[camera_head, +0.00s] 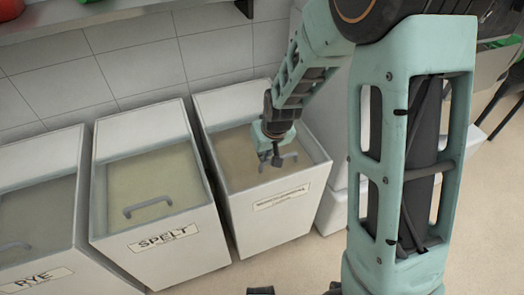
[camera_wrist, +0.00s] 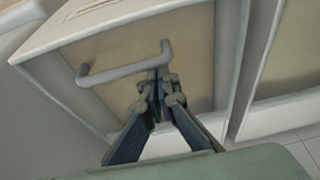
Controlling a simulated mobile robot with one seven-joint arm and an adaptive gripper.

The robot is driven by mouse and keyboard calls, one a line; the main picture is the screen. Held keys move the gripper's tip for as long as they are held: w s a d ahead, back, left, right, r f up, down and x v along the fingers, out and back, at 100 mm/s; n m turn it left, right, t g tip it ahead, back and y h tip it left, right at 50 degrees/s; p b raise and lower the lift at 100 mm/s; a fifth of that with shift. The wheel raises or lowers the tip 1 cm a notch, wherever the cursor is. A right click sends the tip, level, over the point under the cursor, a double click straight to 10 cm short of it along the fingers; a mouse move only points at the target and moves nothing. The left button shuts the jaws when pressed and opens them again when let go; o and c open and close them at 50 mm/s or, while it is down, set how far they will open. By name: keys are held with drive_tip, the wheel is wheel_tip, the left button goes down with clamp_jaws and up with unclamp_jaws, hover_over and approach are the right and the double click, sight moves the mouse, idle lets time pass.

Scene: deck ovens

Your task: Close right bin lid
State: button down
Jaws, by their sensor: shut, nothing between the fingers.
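The right bin (camera_head: 240,210) is a white box with a label on its front, too small to read. Its clear lid (camera_head: 235,165) lies across the top opening, with flour-coloured contents showing through it. A grey bar handle (camera_head: 290,156) sits near the lid's front edge. The handle also shows in the wrist view (camera_wrist: 115,73). My gripper (camera_head: 270,163) is shut and empty, pointing down at the lid right beside the handle. In the wrist view my gripper's fingertips (camera_wrist: 160,82) overlap one end of the handle. I cannot tell whether they touch.
The SPELT bin (camera_head: 175,247) stands to the left, with its lid flat and its handle (camera_head: 148,206) at the front. The RYE bin (camera_head: 75,284) is further left. A tiled wall (camera_head: 135,62) is behind, with a shelf above. Open floor (camera_head: 270,265) lies in front.

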drive_tip(key=shift+s+d+f, duration=0.1)
drive_tip(key=shift+s+d, duration=0.2)
drive_tip(key=shift+s, duration=0.4)
drive_tip(key=shift+s+f, duration=0.1)
drive_tip(key=shift+s, duration=0.05)
